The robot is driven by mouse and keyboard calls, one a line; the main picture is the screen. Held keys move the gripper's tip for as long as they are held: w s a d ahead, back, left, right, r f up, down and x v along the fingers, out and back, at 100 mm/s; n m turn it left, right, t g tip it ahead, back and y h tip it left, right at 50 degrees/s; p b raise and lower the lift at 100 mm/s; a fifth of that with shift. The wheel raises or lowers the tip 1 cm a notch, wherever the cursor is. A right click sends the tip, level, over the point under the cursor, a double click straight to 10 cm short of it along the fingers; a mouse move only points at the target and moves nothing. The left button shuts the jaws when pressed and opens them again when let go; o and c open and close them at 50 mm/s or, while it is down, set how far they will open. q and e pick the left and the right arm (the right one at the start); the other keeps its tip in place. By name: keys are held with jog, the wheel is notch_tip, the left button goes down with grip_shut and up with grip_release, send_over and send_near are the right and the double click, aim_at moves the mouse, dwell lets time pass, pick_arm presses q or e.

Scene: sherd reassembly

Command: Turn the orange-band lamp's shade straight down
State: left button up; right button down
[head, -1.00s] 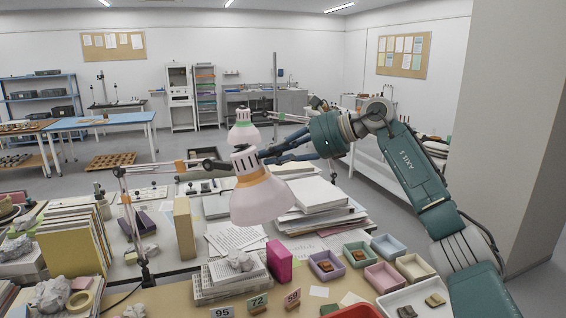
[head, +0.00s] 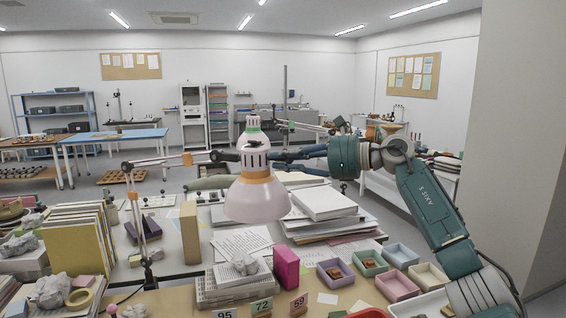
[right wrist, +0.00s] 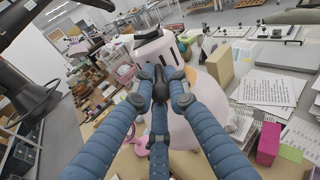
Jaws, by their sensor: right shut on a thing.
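The orange-band lamp has a pale pink shade (head: 257,202), an orange band (head: 256,175) and a slotted white cap. It hangs from a jointed arm (head: 165,161) over the table. Its shade opening faces down, with little or no tilt visible. My right gripper (head: 270,157) comes from the right, its blue fingers shut on the lamp's cap. In the right wrist view the fingers (right wrist: 160,82) meet at the white slotted cap (right wrist: 148,44), with part of the shade (right wrist: 183,130) behind them. My left gripper is not in view.
A green-band lamp (head: 253,129) stands behind, partly hidden. Below are paper stacks (head: 235,282), a magenta box (head: 286,267) and numbered cards (head: 262,305). Stacked books (head: 324,204) and small coloured trays (head: 335,273) lie to the right, folders (head: 80,245) to the left.

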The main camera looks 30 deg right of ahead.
jog(key=c, duration=2)
grip_release()
jog(key=shift+f, duration=0.4)
jog(key=shift+o, duration=0.7)
jog(key=shift+d+r, duration=0.1)
jog(key=shift+r, duration=0.15)
jog(key=shift+s, duration=0.1)
jog(key=shift+s+d, duration=0.25)
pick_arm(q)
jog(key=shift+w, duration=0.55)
pick_arm(e)
jog(key=v, duration=1.1)
jog(key=shift+d, duration=0.15)
